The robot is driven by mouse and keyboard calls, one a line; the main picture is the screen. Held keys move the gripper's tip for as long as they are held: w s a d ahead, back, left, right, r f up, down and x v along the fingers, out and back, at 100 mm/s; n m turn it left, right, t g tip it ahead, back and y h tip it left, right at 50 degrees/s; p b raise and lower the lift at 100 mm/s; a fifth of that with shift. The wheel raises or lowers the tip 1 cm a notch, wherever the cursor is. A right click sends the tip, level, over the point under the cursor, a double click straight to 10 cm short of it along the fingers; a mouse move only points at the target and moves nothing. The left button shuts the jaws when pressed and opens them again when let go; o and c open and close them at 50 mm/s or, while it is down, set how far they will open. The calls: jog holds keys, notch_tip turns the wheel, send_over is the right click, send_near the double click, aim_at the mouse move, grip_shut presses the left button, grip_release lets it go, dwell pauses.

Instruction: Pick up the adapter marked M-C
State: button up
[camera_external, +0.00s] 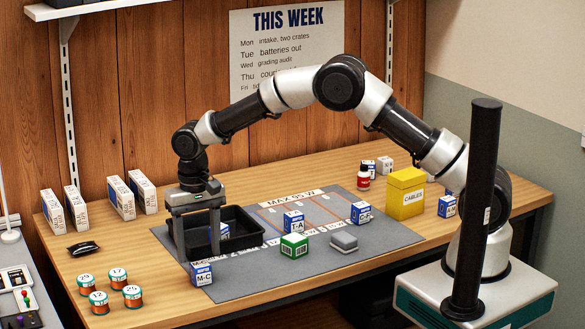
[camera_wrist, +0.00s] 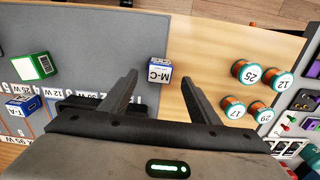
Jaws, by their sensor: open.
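The adapter marked M-C (camera_external: 202,274) is a small blue and white box at the front left edge of the grey mat (camera_external: 260,281). In the wrist view my gripper (camera_wrist: 159,82) shows both dark fingers spread, clear of the adapter.
A black tray (camera_external: 252,222) lies behind the gripper. The T-A adapter (camera_external: 293,222), a green-and-white box (camera_external: 294,246) and a grey block (camera_external: 344,242) stand to the right. Several orange-banded spools (camera_external: 132,296) stand left of M-C. A yellow cables box (camera_external: 406,192) is farther right.

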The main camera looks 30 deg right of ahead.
aim_at(201, 264)
jog(key=shift+s+f+b, duration=0.15)
jog(key=shift+f+b, duration=0.2)
jog(key=shift+f, duration=2.4)
jog(key=c, duration=1.1)
